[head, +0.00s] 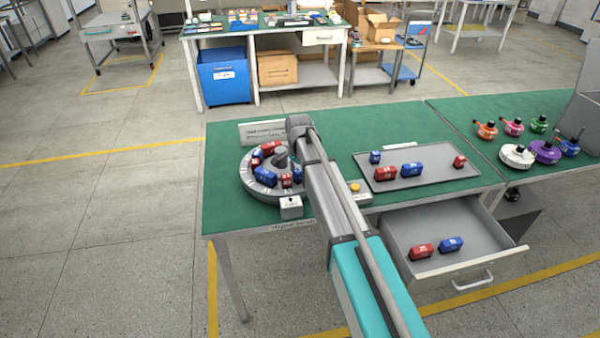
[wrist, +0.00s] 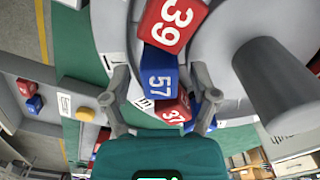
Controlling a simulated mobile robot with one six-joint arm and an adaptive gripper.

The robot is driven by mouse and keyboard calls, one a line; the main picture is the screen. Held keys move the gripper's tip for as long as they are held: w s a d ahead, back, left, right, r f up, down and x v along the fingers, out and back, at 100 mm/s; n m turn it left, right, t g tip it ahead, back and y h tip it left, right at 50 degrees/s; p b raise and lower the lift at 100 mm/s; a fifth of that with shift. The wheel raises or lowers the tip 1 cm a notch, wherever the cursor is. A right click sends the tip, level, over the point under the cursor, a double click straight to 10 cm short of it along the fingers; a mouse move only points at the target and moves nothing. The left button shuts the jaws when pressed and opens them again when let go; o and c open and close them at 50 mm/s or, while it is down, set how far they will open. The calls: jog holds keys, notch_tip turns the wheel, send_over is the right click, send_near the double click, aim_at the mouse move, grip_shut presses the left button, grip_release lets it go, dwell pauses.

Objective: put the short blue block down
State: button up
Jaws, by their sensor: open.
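A blue block marked 57 (wrist: 160,83) is on the grey ring of the hub motor, between the two spread fingers of my gripper (wrist: 160,76) in the wrist view. The fingers show gaps on both sides and I see no clear grip. A red block marked 39 (wrist: 172,24) and a red block marked 37 (wrist: 173,110) sit at its two ends. Another blue block (wrist: 202,115) is partly hidden by the right finger. In the head view the ring (head: 248,183) carries several red and blue blocks, and my arm hides part of it.
A grey tray (head: 425,178) holds a short blue block (head: 375,157), a longer blue block (head: 411,169) and two red blocks. An open drawer (head: 490,240) holds one red and one blue block. The hub's grey post (wrist: 275,80) stands close right of my fingers.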

aim_at(299, 171)
jog(key=shift+r, duration=0.15)
notch_tip(299, 171, up, 12)
jog(key=p, duration=1.2)
dwell(1.0)
jog(key=s+d+n, duration=0.8)
jog(key=s+d, duration=1.5)
jog(key=s, duration=0.3)
jog(key=shift+d+n, duration=0.2)
jog(key=shift+n, duration=0.2)
jog(key=shift+c, duration=0.2)
